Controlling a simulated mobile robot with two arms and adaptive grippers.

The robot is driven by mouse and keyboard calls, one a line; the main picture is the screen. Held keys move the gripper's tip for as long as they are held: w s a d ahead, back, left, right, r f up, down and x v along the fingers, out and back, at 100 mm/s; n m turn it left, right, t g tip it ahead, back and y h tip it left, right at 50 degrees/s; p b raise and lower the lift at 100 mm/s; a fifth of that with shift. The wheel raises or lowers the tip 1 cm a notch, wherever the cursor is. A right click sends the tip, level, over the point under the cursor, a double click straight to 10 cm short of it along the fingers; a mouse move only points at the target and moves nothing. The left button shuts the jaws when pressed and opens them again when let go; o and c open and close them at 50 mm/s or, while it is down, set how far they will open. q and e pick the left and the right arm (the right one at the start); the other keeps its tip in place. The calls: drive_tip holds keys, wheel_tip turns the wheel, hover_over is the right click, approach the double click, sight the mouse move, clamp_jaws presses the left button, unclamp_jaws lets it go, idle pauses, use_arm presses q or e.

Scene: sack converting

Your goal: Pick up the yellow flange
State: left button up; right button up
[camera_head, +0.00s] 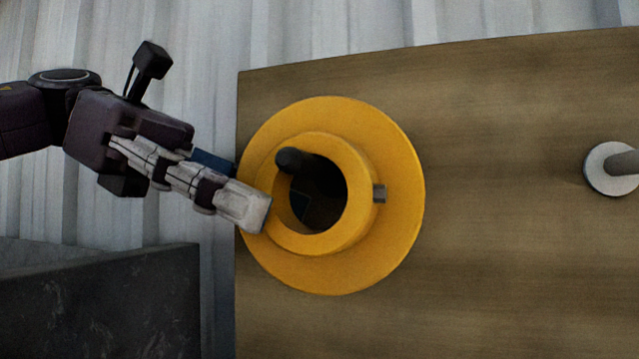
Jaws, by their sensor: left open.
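The yellow flange (395,240) lies near the left edge of the wooden table (500,270), with its wide disc down and its raised collar facing up. My left gripper (245,205) comes in from the left, open and empty. Its pale fingertip overlaps the left of the disc and ends beside the collar. I cannot tell whether it touches. My right gripper is not in view.
A grey post on a round pale base (598,172) stands at the table's right. The table between it and the flange is clear. A dark box-like surface (110,300) is at lower left. A pale corrugated wall or floor (320,30) lies beyond the table.

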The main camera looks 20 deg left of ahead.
sight(311, 233)
use_arm(q)
drive_tip(key=shift+w+d+f, duration=0.1)
drive_tip(key=shift+d+f, duration=0.05)
drive_tip(key=shift+d, duration=0.2)
drive_tip(key=shift+d+f+p, duration=0.2)
drive_tip(key=shift+d+p, duration=0.1)
drive_tip(key=shift+p, duration=0.2)
drive_tip(key=p+x, duration=0.1)
drive_tip(key=x, duration=0.1)
drive_tip(key=shift+d+f, duration=0.25)
drive_tip(key=shift+d, duration=0.05)
drive_tip(key=shift+d+f, duration=0.3)
drive_tip(key=shift+d, duration=0.3)
drive_tip(key=shift+a, duration=0.15)
drive_tip(key=shift+c, duration=0.4)
drive_tip(key=c, duration=0.5)
clamp_jaws()
